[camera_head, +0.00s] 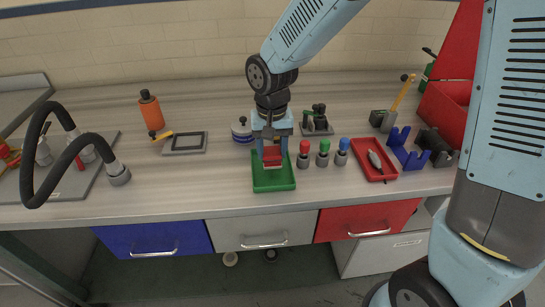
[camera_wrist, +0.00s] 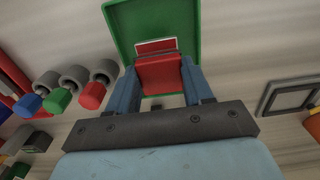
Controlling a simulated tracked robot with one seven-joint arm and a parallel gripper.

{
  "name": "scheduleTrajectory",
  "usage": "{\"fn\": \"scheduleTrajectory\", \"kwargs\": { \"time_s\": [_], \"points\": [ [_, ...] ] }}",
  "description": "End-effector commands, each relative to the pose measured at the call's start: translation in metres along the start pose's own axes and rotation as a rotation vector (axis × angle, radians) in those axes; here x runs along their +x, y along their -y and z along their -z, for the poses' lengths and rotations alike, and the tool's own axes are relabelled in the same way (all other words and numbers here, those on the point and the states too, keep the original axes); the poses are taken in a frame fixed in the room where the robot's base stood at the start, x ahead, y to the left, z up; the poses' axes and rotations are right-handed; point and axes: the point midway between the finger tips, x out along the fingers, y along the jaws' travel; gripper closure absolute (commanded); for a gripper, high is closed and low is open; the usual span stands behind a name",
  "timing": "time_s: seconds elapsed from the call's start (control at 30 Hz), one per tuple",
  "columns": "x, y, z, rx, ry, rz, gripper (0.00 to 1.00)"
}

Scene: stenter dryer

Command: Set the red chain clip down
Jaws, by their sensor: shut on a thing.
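My gripper (camera_head: 272,142) is shut on the red chain clip (camera_head: 272,155), with a finger on each side of it. The green tray (camera_head: 273,184) lies on the bench right below the clip. In the wrist view the red clip (camera_wrist: 159,72) sits between my two blue fingers (camera_wrist: 162,88), in front of the green tray (camera_wrist: 125,20). Whether the clip touches the tray floor, I cannot tell. Part of the tray is hidden behind my gripper and the clip.
Red, green and blue capped bottles (camera_head: 323,153) stand close right of the tray. A red tray (camera_head: 374,160) with a grey tool lies further right. A white and blue round container (camera_head: 241,131) and a dark frame (camera_head: 185,143) are to the left. Bare bench (camera_head: 190,185) lies front left.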

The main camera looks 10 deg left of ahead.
Motion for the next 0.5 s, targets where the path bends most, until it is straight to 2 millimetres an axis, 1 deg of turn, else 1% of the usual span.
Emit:
{"fn": "scheduleTrajectory", "kwargs": {
  "time_s": [0.1,0.2,0.5],
  "points": [
    [0.017,0.001,0.0,-0.001,0.004,-0.001,0.89],
    [0.028,0.001,0.0,-0.001,0.003,-0.001,0.89],
    [0.031,0.001,0.0,-0.001,0.0,0.001,0.89]
  ]
}}
